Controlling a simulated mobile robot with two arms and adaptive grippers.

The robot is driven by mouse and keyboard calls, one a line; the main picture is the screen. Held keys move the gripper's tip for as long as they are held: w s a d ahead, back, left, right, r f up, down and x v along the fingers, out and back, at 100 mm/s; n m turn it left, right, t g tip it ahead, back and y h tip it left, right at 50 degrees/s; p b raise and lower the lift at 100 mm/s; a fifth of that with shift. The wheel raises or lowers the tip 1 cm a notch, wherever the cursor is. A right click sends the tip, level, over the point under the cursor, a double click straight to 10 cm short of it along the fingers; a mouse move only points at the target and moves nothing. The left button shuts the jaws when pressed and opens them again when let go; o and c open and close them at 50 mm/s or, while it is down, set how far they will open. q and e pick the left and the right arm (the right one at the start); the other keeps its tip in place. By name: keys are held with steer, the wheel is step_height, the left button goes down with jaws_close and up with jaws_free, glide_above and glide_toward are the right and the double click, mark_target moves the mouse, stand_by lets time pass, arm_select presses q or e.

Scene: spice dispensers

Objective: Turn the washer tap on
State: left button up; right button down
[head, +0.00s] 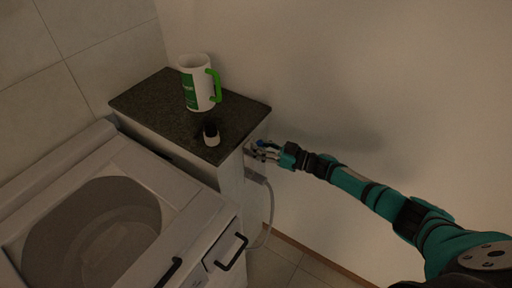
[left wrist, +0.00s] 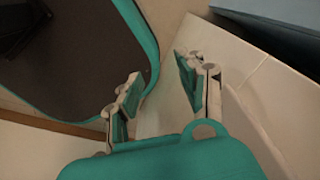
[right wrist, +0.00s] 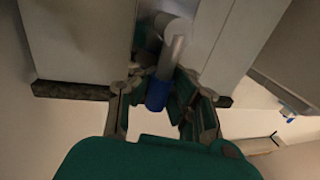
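The tap shows in the right wrist view as a grey metal bar with a blue end (right wrist: 158,93), set in a gap between pale panels. My right gripper (right wrist: 160,105) is open, with one finger on each side of the blue end. I cannot tell whether either finger touches it. In the head view my right gripper (head: 262,151) is at the right side of the dark-topped cabinet, by the wall, and hides most of the tap. The white washer (head: 190,215) stands at lower left. My left gripper (left wrist: 160,75) is open and empty in the left wrist view.
The cabinet's dark top (head: 150,100) holds a white and green mug (head: 194,88) and a small dark-capped bottle (head: 211,135). A pale hose (head: 271,215) hangs beside the cabinet. The wall runs close behind my right arm. Floor shows at lower right.

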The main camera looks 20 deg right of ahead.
steer(key=shift+s+d+f, duration=0.1)
steer(key=shift+d+f, duration=0.2)
steer(key=shift+d, duration=0.05)
steer(key=c, duration=1.3)
jaws_free()
steer(key=shift+s+d+r, duration=0.15)
steer(key=shift+d+r, duration=0.05)
steer(key=shift+d, duration=0.15)
steer(key=shift+o, duration=0.4)
steer(key=shift+a, duration=0.25)
steer(key=v, duration=1.2)
steer(key=shift+f, duration=0.1)
